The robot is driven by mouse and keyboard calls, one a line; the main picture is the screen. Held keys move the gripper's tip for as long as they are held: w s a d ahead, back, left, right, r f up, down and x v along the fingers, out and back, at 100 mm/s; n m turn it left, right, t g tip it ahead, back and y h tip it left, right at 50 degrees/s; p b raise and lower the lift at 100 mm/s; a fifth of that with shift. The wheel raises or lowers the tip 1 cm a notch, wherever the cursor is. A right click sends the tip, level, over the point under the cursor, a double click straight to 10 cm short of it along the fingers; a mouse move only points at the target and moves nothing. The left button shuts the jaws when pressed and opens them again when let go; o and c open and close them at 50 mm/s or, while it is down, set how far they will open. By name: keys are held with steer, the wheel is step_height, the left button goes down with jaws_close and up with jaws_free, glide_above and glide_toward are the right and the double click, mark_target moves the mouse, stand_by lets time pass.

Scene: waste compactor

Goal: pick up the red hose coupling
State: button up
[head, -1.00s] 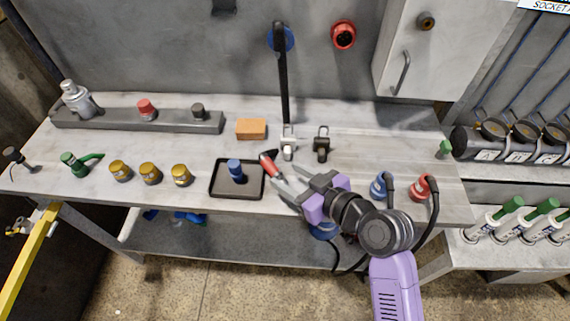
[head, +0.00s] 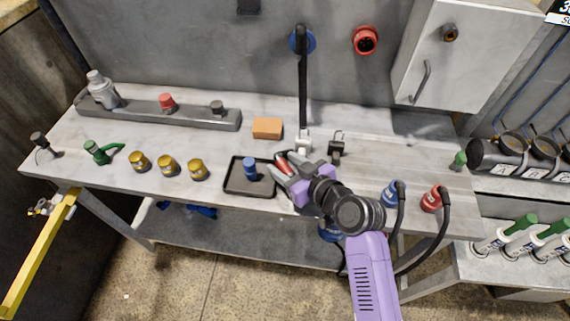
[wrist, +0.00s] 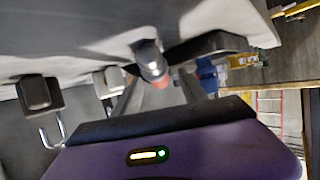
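The red hose coupling (head: 431,199) stands at the right front of the bench, with a black hose looping down from it. A blue coupling (head: 393,193) with its own hose stands just left of it. My gripper (head: 275,182) is well left of both, low over the front of the bench beside the black tray (head: 235,187). Its fingers look apart around or beside a red-handled tool (head: 283,160); it is unclear whether they touch it. In the wrist view, a grey and red item (wrist: 152,64) shows near the fingers (wrist: 158,95). The red coupling is not visible there.
A blue cylinder (head: 249,168) stands on the tray. Several brass fittings (head: 168,166) stand at left. A red wall socket (head: 365,40) and a cabinet (head: 455,55) are above the bench.

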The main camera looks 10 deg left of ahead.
jaws_close()
steer(key=shift+r, duration=0.15)
